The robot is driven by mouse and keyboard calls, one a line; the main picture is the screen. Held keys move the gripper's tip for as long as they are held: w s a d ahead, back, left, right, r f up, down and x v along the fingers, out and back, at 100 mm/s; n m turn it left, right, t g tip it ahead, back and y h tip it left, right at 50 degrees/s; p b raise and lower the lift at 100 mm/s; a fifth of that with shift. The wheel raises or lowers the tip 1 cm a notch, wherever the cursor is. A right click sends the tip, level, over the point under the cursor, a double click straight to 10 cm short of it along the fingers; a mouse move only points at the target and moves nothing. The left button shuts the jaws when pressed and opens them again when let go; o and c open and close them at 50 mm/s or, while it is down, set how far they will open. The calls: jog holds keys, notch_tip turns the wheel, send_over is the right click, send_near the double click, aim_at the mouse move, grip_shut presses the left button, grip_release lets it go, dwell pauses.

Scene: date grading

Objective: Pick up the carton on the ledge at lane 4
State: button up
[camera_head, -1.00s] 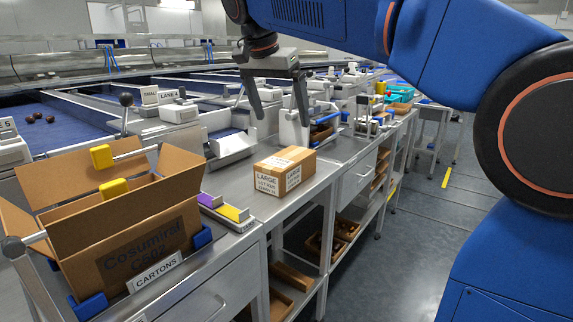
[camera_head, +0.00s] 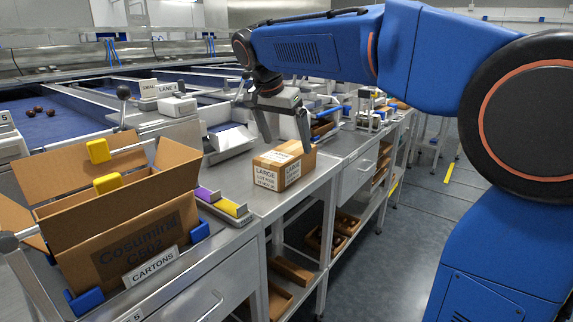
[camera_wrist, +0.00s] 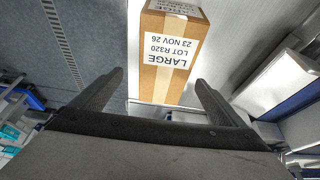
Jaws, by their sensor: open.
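A small closed brown carton (camera_head: 284,167) with white labels reading LARGE sits on the metal ledge (camera_head: 262,204) near its front edge. In the wrist view the carton (camera_wrist: 166,80) lies ahead of the fingertips, its label upside down, at a height between the two fingers that I cannot tell. My gripper (camera_head: 286,136) is open and points down, just above and behind the carton in the head view. Its fingers (camera_wrist: 158,88) show on both sides of the carton's near end in the wrist view, with nothing held. A lane sign (camera_head: 167,89) stands behind to the left.
A large open carton box (camera_head: 140,240) labelled CARTONS stands at the left front. Purple and yellow blocks (camera_head: 232,208) lie between it and the small carton. A white machine chute (camera_head: 230,140) stands behind. The floor aisle at right is clear.

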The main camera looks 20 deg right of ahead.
aim_at(286, 151)
jog(key=x, duration=0.4)
jog(key=shift+w+a+f, duration=0.2)
jog(key=shift+w+a, duration=0.05)
jog(key=shift+a, duration=0.05)
jog(key=shift+w+d+f, duration=0.15)
jog(key=shift+d+f, duration=0.05)
jog(key=shift+f, duration=0.4)
jog(key=shift+c, duration=0.4)
jog(key=shift+r, duration=0.1)
jog(key=c, duration=1.6)
